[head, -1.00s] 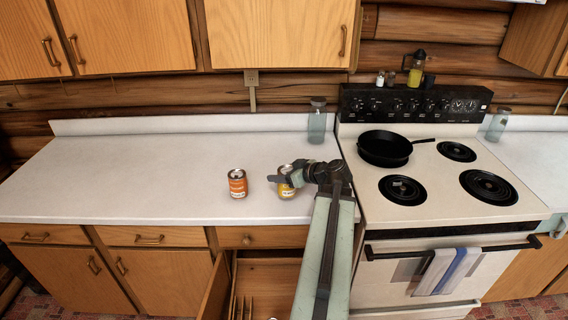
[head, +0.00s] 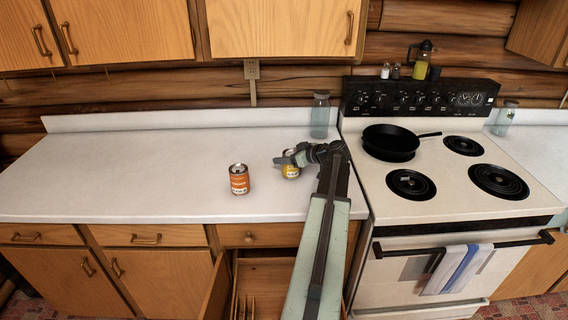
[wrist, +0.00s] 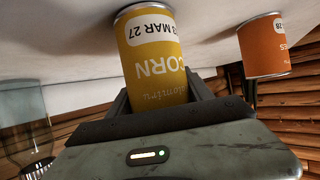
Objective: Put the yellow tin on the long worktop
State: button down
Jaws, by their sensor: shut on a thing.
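The yellow tin (head: 291,172), labelled corn, is at the long worktop (head: 150,175), near its right end. My gripper (head: 285,162) is shut on it, and the gripper hides part of its top. In the wrist view the yellow tin (wrist: 158,60) appears upside down between the two fingers (wrist: 160,92), with its far end close to the white worktop surface. I cannot tell whether it touches the worktop or hangs just above it.
An orange tin (head: 239,179) stands on the worktop left of the yellow one. A glass jar (head: 320,116) stands behind. The stove (head: 440,190) with a black pan (head: 390,140) is to the right. An open drawer (head: 262,278) is below. The worktop's left is clear.

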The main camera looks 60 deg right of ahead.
jog(key=shift+w, duration=0.15)
jog(key=shift+f, duration=0.2)
jog(key=shift+c, duration=2.1)
grip_release()
jog(key=shift+r, duration=0.2)
jog(key=shift+s+r+p, duration=0.25)
jog(key=shift+s+p, duration=0.05)
jog(key=shift+p, duration=0.2)
jog(key=p+v, duration=0.4)
jog(key=v, duration=0.7)
jog(key=shift+s+p, duration=0.2)
jog(key=shift+p, duration=0.15)
jog(key=shift+a, duration=0.1)
